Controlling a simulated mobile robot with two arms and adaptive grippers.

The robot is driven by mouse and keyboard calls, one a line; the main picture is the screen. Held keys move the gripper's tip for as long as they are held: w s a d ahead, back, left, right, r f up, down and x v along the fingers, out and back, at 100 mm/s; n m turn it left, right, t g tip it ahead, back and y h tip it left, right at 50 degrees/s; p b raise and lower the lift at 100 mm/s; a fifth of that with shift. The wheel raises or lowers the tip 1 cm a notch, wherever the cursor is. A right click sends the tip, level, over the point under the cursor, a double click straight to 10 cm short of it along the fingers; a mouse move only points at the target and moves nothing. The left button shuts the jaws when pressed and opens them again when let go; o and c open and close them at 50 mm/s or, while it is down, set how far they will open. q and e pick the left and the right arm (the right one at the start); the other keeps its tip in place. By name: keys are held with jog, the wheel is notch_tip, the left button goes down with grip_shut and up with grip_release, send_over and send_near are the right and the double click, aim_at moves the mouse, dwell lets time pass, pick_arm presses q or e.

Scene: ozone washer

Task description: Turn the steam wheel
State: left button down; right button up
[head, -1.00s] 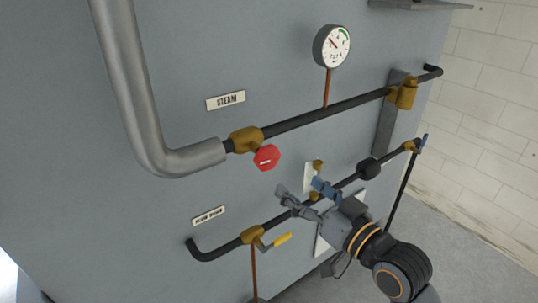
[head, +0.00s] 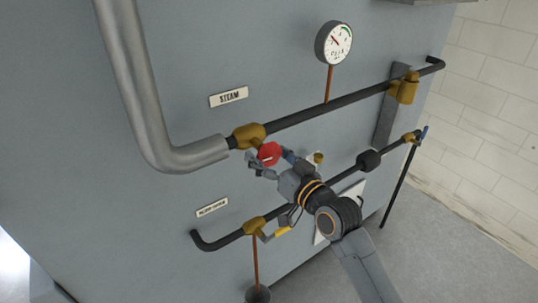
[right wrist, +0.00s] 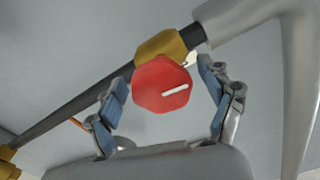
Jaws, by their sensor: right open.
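The red steam wheel (head: 269,153) sits on a brass valve (head: 248,135) in the steam pipe, below the STEAM label (head: 229,97). In the right wrist view the wheel (right wrist: 163,84) shows its red face with a white slanted bar. My right gripper (head: 269,161) is open at the wheel. Its fingers stand on either side of the wheel in the right wrist view (right wrist: 163,88), with gaps on both sides; I cannot tell how far the fingertips reach along it. My left gripper is not in view.
A round gauge (head: 333,43) stands above the black pipe (head: 315,111). A lower pipe (head: 225,239) carries a yellow-handled valve (head: 276,233) below my right arm. A white brick wall (head: 490,110) and grey floor (head: 430,235) lie to the right.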

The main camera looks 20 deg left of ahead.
jog(key=shift+c, duration=0.4)
jog(key=c, duration=1.1)
jog(key=shift+d+n, duration=0.1)
jog(key=shift+n, duration=0.2)
jog(key=n+b, duration=0.2)
jog(key=n, duration=0.1)
jog(key=shift+f, duration=0.1)
jog(key=n, duration=0.3)
jog(key=shift+w+n+b, duration=0.1)
jog(key=shift+n+b, duration=0.3)
jog(key=n, duration=0.4)
jog(key=shift+d+n, duration=0.1)
jog(key=shift+n, duration=0.2)
jog(key=n, duration=0.4)
jog(key=shift+w+r+n, duration=0.1)
jog(key=shift+r+n, duration=0.15)
jog(key=shift+n, duration=0.15)
